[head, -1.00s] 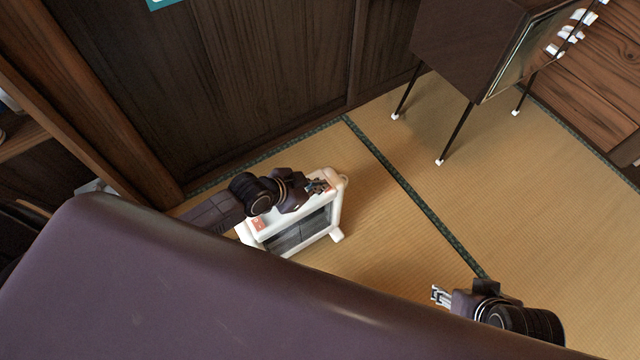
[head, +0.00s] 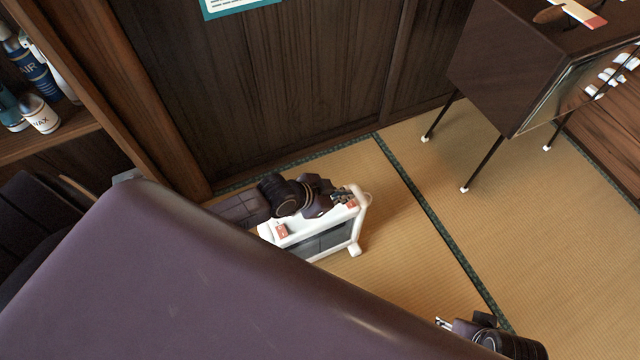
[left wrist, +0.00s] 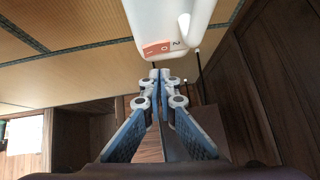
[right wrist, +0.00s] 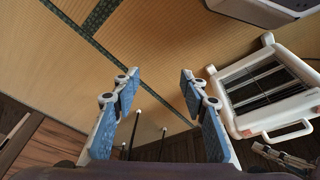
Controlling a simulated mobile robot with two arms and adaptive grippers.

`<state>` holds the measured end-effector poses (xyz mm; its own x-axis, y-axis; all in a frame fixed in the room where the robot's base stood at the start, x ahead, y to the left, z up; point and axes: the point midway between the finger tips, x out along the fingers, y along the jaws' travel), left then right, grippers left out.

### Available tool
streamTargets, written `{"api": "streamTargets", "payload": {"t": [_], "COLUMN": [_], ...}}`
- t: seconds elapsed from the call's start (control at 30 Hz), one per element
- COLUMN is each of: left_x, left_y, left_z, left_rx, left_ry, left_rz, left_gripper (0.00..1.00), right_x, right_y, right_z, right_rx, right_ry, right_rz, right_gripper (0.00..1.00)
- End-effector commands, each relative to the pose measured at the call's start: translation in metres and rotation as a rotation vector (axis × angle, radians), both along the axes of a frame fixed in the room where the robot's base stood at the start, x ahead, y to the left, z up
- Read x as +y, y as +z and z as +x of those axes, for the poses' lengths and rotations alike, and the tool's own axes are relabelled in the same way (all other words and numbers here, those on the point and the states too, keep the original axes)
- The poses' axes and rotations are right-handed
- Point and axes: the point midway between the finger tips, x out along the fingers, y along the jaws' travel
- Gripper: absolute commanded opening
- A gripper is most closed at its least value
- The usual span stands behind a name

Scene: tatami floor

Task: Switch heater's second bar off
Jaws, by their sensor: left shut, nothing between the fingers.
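The heater (head: 350,232) is a small white unit with a dark grille, standing on the tatami. One red switch (head: 281,231) is at its left end and another red switch (head: 351,203) at its right end. In the left wrist view, a red rocker (left wrist: 157,48) marked I and 0 sits beside a "2" on the white casing. My left gripper (head: 342,197) is over the heater's right end, shut and empty, its tips (left wrist: 160,74) just short of that rocker. Contact cannot be told. My right gripper (right wrist: 156,78) is open and empty, away from the heater.
A dark cabinet (head: 490,70) on thin legs stands at the back right. Wooden wall panels (head: 290,90) rise behind the heater. A shelf (head: 75,135) with bottles is at the left.

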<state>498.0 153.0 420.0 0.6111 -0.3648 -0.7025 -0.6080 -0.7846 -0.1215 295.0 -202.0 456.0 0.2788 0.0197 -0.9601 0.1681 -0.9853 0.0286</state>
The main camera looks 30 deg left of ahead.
Motion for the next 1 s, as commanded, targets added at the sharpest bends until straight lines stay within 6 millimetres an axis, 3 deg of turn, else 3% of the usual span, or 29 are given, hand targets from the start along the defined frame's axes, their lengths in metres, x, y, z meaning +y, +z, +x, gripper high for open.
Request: {"api": "streamTargets", "payload": {"t": [0.17, 0.6, 1.0], "left_x": [0.000, 0.033, 0.049], "left_y": [0.010, 0.054, 0.076], "left_z": [0.001, -0.034, -0.051], "left_rx": [-0.001, 0.002, 0.001], "left_ry": [0.001, 0.000, 0.000], "left_rz": [0.001, 0.002, 0.001], "left_gripper": [0.00, 0.00, 0.00], "right_x": [0.001, 0.001, 0.000], "right_y": [-0.028, -0.098, -0.131], "right_z": [0.002, -0.009, -0.020], "right_rx": [0.018, 0.055, 0.069], "right_ry": [0.003, 0.010, 0.013], "right_rz": [-0.001, -0.004, -0.006], "right_gripper": [0.40, 0.40, 0.40]}}
